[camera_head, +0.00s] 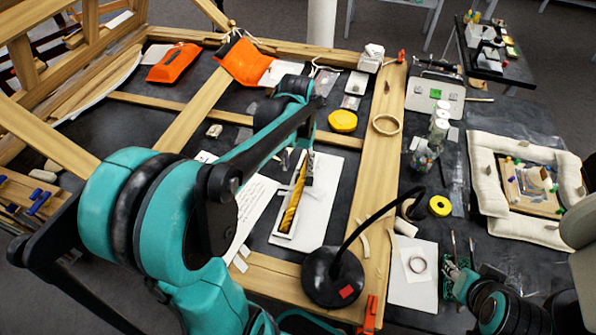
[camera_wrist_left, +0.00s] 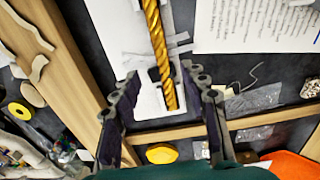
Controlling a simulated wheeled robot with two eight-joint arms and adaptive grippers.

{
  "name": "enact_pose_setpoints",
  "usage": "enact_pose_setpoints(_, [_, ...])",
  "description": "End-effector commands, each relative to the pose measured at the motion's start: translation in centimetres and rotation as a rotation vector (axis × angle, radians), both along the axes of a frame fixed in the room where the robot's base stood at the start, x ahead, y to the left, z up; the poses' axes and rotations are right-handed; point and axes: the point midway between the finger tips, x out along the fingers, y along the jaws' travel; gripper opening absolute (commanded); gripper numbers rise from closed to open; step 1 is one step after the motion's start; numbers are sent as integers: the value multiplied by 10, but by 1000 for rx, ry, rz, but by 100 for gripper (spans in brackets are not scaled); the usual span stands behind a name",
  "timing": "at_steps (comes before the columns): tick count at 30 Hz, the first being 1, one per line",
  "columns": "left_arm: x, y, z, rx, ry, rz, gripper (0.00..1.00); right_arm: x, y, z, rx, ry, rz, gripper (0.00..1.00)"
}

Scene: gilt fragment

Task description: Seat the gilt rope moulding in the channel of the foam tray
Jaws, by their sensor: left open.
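The gilt rope moulding (camera_head: 292,207) is a twisted gold rod lying lengthwise along the narrow white foam tray (camera_head: 284,237), left of the wooden beam. It also shows in the left wrist view (camera_wrist_left: 157,45). I cannot tell whether it lies fully down in the channel. My left gripper (camera_head: 308,172) is over the far end of the moulding. In the left wrist view its open fingers (camera_wrist_left: 159,82) stand on either side of that end, with gaps and nothing held. My right gripper (camera_head: 455,275) is low at the right, small and partly unclear.
A black lamp (camera_head: 333,277) with a curved neck stands close to the tray's near end. A printed sheet (camera_head: 246,208) lies left of it. A yellow disc (camera_head: 343,121) and orange pouches (camera_head: 243,62) lie beyond. Wooden beams (camera_head: 367,190) frame the dark tabletop.

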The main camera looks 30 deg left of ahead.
Motion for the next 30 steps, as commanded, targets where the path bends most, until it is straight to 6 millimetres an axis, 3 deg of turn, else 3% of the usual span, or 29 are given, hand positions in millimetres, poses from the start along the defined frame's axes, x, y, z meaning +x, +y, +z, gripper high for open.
enact_pose_setpoints(5, [-12, -15, 14, 14, -62, -27, 44, 0, 0, 1, 0, 0, 0, 40])
enact_pose_setpoints(10, [-44, -50, 31, 45, -232, -96, 44, 0, 0, 1, 0, 0, 0, 40])
enact_pose_setpoints(18, [-89, -92, 33, 68, -506, -196, 44, 0, 0, 1, 0, 0, 0, 40])
enact_pose_setpoints(30, [-101, -104, 29, 71, -608, -229, 44, 0, 0, 1, 0, 0, 0, 40])
